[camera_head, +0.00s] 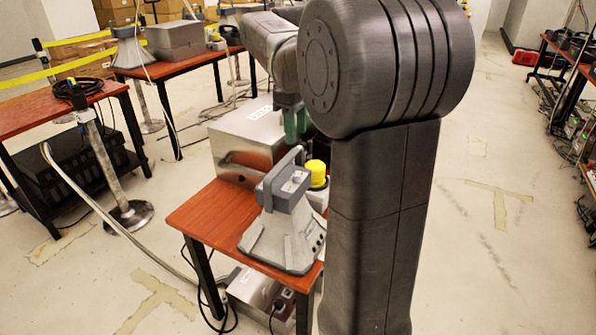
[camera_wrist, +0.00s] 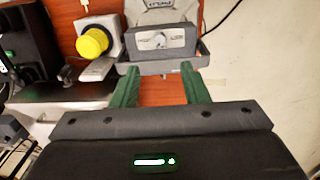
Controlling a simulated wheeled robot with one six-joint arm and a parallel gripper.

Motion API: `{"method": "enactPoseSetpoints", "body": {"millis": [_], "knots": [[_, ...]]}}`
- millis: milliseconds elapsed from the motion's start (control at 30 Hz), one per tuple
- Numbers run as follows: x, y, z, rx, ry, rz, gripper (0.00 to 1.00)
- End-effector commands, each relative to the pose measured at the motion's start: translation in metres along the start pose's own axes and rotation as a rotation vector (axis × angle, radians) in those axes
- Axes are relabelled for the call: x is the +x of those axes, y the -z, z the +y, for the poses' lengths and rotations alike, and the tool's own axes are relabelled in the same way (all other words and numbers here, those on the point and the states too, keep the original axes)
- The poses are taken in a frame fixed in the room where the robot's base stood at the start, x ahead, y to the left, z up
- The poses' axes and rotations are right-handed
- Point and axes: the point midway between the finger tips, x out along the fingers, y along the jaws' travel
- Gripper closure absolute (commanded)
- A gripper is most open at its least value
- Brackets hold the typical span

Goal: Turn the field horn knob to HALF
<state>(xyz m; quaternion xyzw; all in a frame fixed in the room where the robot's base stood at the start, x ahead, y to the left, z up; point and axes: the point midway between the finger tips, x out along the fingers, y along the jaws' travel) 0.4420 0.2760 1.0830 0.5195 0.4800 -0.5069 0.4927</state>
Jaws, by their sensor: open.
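The grey field horn (camera_head: 283,240) stands on a small red-brown table, bell down, with a grey control box (camera_head: 288,187) on top. The fingertips appear just short of the horn's grey handle bar (camera_wrist: 165,64). In the head view my gripper (camera_head: 297,122) is above and behind the horn, partly hidden by my arm.
A yellow button (camera_head: 316,173) on a pale box stands close beside the horn; it also shows in the wrist view (camera_wrist: 92,43). A large metal case (camera_head: 245,145) sits behind the horn. The red-brown tabletop (camera_head: 212,212) is bare at left. Open floor (camera_head: 490,230) lies at right.

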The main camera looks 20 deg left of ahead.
Motion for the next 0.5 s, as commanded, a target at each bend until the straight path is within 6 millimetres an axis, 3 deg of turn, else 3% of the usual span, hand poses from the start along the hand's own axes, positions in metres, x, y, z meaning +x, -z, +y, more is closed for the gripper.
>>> {"method": "enactPoseSetpoints", "body": {"millis": [300,500], "knots": [[0.071,-0.001,-0.001,0.003,0.004,-0.004,0.59],[0.103,-0.001,-0.001,0.003,0.002,-0.002,0.59]]}}
